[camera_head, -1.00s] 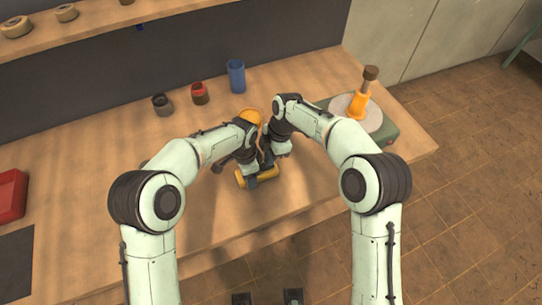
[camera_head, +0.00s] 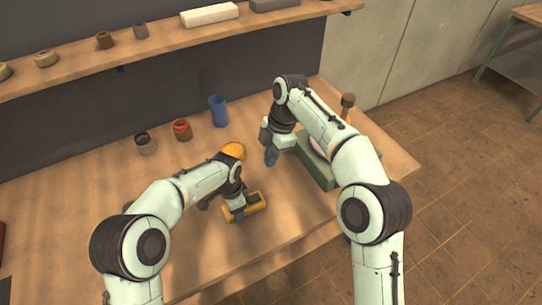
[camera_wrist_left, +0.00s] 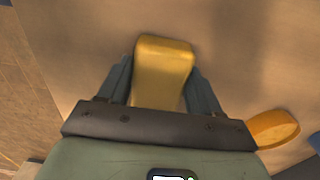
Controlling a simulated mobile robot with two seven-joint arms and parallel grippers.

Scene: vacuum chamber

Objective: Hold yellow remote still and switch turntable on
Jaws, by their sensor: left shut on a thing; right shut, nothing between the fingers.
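The yellow remote (camera_head: 256,202) lies on the wooden table near its front edge. It also shows in the left wrist view (camera_wrist_left: 163,72), between the two fingers. My left gripper (camera_head: 238,212) is shut on the remote. My right gripper (camera_head: 271,156) is shut and empty, above the table beside the turntable's left side. The turntable (camera_head: 318,172) has a green base and stands at the table's right end. My right arm hides much of its pale disc. A brown-topped upright piece (camera_head: 347,101) stands on it, its lower part mostly hidden.
A round orange thing (camera_head: 234,150) lies behind my left gripper and also shows in the left wrist view (camera_wrist_left: 273,128). A blue cup (camera_head: 218,111), a red jar (camera_head: 181,130) and a dark jar (camera_head: 145,143) stand farther back. A shelf (camera_head: 160,52) runs above the table's back.

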